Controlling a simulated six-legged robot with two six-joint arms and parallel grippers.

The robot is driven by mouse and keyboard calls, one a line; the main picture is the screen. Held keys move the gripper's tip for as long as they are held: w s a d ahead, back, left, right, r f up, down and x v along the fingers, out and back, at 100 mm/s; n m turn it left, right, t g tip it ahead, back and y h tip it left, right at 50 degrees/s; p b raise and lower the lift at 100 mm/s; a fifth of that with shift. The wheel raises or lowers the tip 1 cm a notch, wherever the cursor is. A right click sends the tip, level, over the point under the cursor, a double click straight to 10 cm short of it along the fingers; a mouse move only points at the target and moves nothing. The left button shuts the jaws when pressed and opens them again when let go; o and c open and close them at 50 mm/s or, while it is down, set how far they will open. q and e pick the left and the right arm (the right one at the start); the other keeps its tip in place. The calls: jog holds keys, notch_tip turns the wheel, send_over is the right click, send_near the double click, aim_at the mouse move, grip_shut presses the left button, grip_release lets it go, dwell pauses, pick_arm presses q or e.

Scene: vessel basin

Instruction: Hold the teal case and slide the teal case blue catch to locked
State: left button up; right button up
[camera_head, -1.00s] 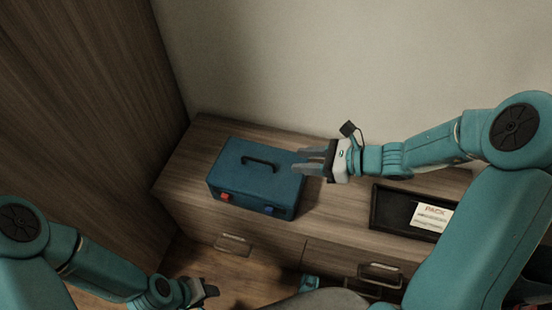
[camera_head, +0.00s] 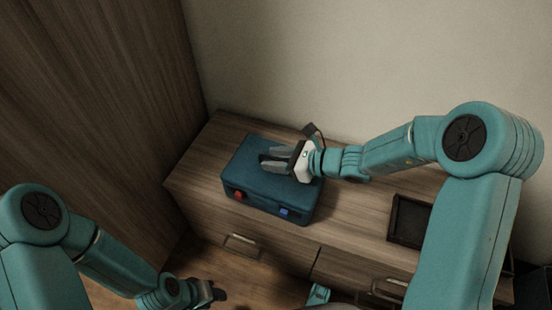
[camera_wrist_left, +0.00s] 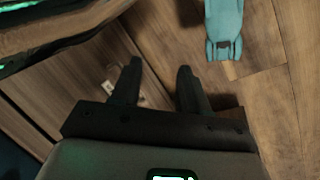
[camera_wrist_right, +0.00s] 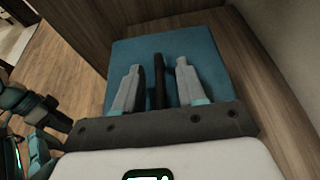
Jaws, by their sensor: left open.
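The teal case (camera_head: 262,186) sits on the wooden cabinet top, handle side up. Its blue catch (camera_head: 284,212) is at the right of the front face and a red catch (camera_head: 238,196) is at the left. I cannot tell the blue catch's setting. My right gripper (camera_head: 264,160) is over the case lid. In the right wrist view, its fingers are open either side of the dark handle (camera_wrist_right: 158,85), with gaps on both sides. My left gripper (camera_head: 220,293) is open and empty, low in front of the cabinet; its fingers also show in the left wrist view (camera_wrist_left: 159,68).
A dark tray (camera_head: 408,222) lies on the cabinet top to the right, partly hidden by my right arm. A tall wooden panel (camera_head: 90,110) stands at the left and a plain wall (camera_head: 350,60) behind. Drawer handles (camera_head: 241,244) stick out in front.

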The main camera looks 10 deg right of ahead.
jog(key=shift+c, duration=0.3)
grip_shut()
pick_arm(q)
jog(key=shift+w, duration=0.2)
jog(key=c, duration=0.6)
jog(key=w+t, duration=0.1)
jog(key=w, duration=0.3)
jog(key=w+d+r+n+t+h, duration=0.1)
jog(key=w+t, duration=0.1)
jog(key=w, duration=0.2)
jog(key=w+r+t+h, duration=0.1)
jog(key=w+t, duration=0.1)
jog(key=w, duration=0.2)
jog(key=shift+d+r, duration=0.1)
jog(key=shift+d, duration=0.2)
grip_shut()
jog(key=w+d+r+t+h, duration=0.2)
jog(key=w+d+r+h, duration=0.1)
jog(key=w+r+h, duration=0.5)
jog(key=s+r+m+g+h, duration=0.1)
jog(key=s+r+g+h, duration=0.2)
jog(key=s+r+g, duration=0.1)
jog(key=shift+s+r+g+h, duration=0.3)
jog(key=shift+s+r+h, duration=0.15)
jog(key=shift+s, duration=0.45)
